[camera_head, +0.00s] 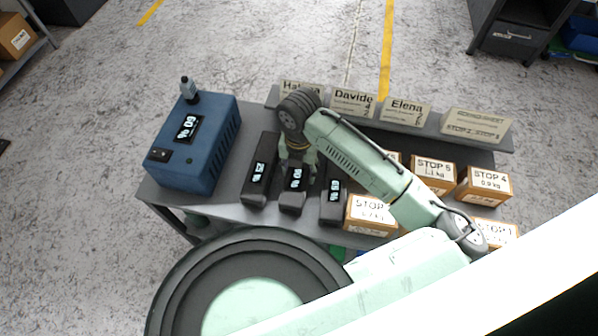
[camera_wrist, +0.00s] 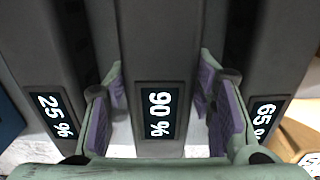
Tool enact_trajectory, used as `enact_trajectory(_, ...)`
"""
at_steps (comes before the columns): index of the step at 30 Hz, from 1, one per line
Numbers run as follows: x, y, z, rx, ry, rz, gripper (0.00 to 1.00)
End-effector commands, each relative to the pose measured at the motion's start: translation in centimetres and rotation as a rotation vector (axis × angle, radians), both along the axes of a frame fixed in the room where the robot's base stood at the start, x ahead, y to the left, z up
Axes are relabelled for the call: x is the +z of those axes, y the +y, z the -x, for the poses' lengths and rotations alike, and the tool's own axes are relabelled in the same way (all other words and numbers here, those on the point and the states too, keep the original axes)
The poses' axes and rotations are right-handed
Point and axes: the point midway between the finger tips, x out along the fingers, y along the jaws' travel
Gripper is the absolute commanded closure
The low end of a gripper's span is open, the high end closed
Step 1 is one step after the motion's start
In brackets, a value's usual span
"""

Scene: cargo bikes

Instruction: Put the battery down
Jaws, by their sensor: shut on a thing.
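The battery (camera_head: 293,202) between my fingers is a dark grey block whose display reads 90 % in the wrist view (camera_wrist: 182,60). My gripper (camera_head: 298,168) reaches down over it from above and is shut on it, with one purple-padded finger on each side in the wrist view (camera_wrist: 160,95). The battery is in line with two others, a 25 % battery (camera_head: 258,185) on its left and a 65 % battery (camera_head: 332,208) on its right. My arm hides its rear part. I cannot tell whether its underside touches the grey table (camera_head: 228,206).
A blue charger box (camera_head: 222,150) with a lit display stands at the table's left end. Several cardboard boxes (camera_head: 432,175) labelled STOP stand on the right. Name signs (camera_head: 405,112) line the back shelf. The gaps beside the held battery are narrow.

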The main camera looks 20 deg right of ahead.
Motion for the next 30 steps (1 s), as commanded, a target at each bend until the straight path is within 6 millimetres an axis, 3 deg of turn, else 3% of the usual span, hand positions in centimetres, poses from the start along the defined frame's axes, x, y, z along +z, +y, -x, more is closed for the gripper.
enact_trajectory(17,0.02,0.02,-0.02,0.000,-0.001,-0.001,0.99)
enact_trajectory(30,0.29,-0.01,-0.08,0.000,-0.004,0.000,1.00)
